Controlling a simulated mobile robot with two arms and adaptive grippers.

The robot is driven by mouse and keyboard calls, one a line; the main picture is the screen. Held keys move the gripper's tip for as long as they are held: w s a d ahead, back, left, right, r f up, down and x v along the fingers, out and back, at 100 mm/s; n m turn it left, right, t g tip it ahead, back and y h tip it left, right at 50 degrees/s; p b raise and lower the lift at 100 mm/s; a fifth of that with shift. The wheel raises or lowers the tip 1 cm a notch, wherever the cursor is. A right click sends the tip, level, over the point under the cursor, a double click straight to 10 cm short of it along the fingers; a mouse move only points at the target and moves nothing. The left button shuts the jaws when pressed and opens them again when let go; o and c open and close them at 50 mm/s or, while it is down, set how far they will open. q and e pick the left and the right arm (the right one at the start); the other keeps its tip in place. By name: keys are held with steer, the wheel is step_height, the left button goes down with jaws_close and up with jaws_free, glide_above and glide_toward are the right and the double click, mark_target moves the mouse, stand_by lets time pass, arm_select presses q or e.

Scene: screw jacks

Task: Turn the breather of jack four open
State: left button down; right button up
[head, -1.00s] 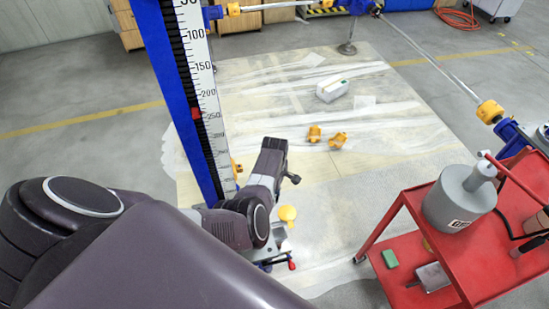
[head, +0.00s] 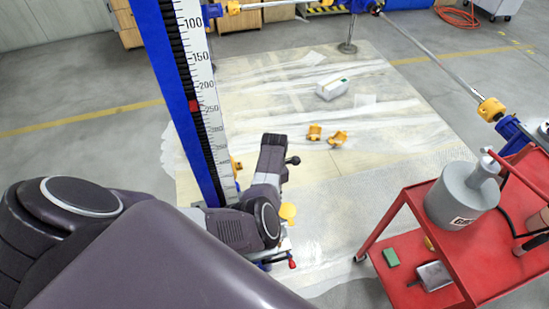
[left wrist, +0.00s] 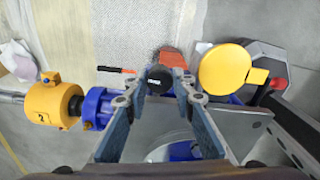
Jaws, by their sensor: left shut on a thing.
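In the left wrist view my left gripper (left wrist: 165,84) is shut on a black round cap (left wrist: 158,76), which sits between its fingertips and looks like the breather. Whether the breather is open cannot be told. A yellow disc (left wrist: 225,68) with a tab lies just right of the fingers; it also shows in the head view (head: 288,212), partly behind my left wrist. In the head view the fingers and cap are hidden by my arm, beside the foot of a blue column with a scale (head: 207,95). No jack number four is readable. My right gripper is out of view.
A yellow coupling marked 2 (left wrist: 55,104) and a blue shaft housing (left wrist: 100,107) lie left of the fingers. A red cart (head: 405,235) with a grey cylinder (head: 450,203) stands right. Yellow parts (head: 314,132) lie on the floor sheet.

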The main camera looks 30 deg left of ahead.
arm_select(q)
steer(key=shift+n, duration=0.6)
steer(key=c, duration=1.6)
jaws_free()
steer(key=shift+r, duration=0.1)
step_height(320, 180, up, 12)
steer(key=shift+f, duration=0.1)
